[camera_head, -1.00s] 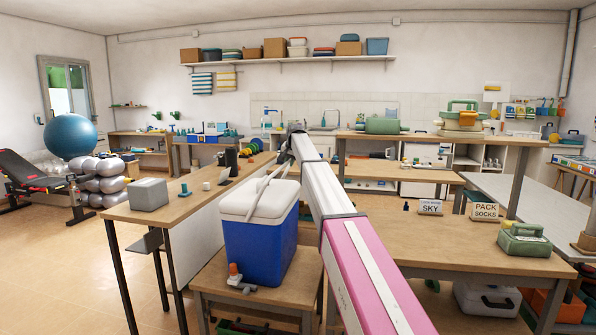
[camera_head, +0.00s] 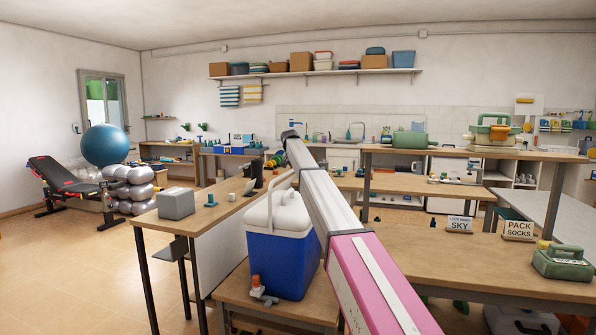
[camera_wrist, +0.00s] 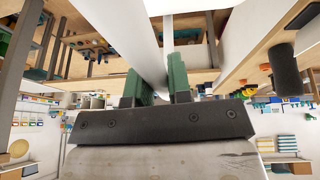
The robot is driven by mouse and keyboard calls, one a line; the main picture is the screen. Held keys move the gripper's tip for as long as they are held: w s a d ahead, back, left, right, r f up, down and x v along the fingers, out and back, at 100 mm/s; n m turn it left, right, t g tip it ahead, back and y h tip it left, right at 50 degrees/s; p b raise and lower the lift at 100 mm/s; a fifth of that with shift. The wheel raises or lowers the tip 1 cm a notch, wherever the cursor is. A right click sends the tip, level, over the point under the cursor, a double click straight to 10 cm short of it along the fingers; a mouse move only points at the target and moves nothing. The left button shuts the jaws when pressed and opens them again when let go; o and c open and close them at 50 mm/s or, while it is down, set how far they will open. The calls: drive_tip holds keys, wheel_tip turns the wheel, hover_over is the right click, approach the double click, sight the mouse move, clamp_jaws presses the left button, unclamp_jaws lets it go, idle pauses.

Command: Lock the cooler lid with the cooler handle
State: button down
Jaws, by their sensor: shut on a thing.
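The cooler has a blue body (camera_head: 275,265) and a white lid (camera_head: 294,216), and stands on the low wooden table in the head view. The lid lies down on the body. The white cooler handle (camera_head: 270,205) stands raised above the lid as a loop. In the wrist view, my gripper (camera_wrist: 159,84) has its green fingers on either side of a white bar of the handle (camera_wrist: 163,62) and is shut on it. In the head view my arm hides my gripper and part of the cooler's right side.
An orange-topped tap (camera_head: 259,288) sticks out at the cooler's front. A grey box (camera_head: 175,203) stands on the bench to the left. A green case (camera_head: 564,262) and two signs (camera_head: 519,230) stand on the table to the right.

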drive_tip(key=c, duration=1.1)
unclamp_jaws()
drive_tip(key=v, duration=1)
drive_tip(key=shift+s+a+r, duration=0.15)
drive_tip(key=shift+r, duration=0.2)
